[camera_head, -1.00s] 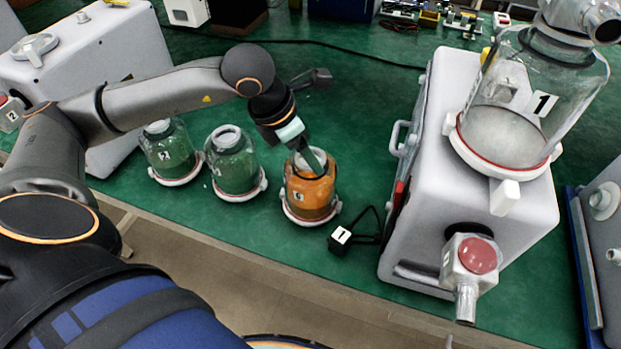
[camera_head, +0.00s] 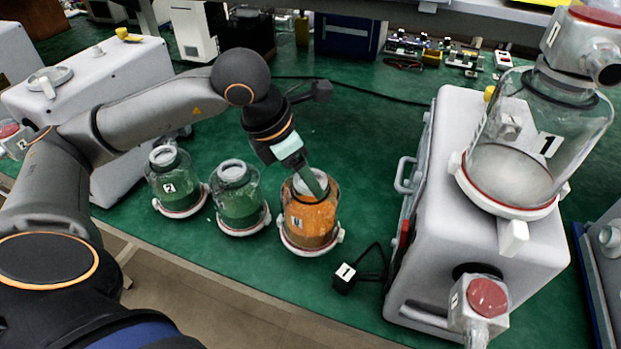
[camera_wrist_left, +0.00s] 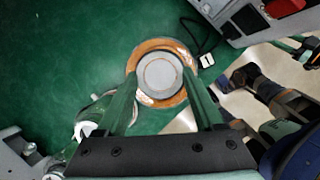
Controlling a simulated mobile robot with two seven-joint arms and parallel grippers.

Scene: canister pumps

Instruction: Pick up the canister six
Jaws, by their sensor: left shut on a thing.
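Canister six (camera_head: 310,222) is a clear jar with orange contents, a white base ring and a white tag, upright near the bench's front edge in the head view. My left gripper (camera_head: 315,181) reaches down to its top and is shut on it. In the left wrist view, the two green fingers (camera_wrist_left: 162,98) lie on either side of the canister's round pale top (camera_wrist_left: 160,74). The canister looks slightly raised, but I cannot clearly see a gap under its base. My right gripper cannot be made out in these views.
Two green-filled canisters (camera_head: 239,206) (camera_head: 175,186) stand to its left. A black plug (camera_head: 344,278) tagged 1 lies close to its right. The large white pump (camera_head: 476,235) with an empty clear jar (camera_head: 512,155) stands further right.

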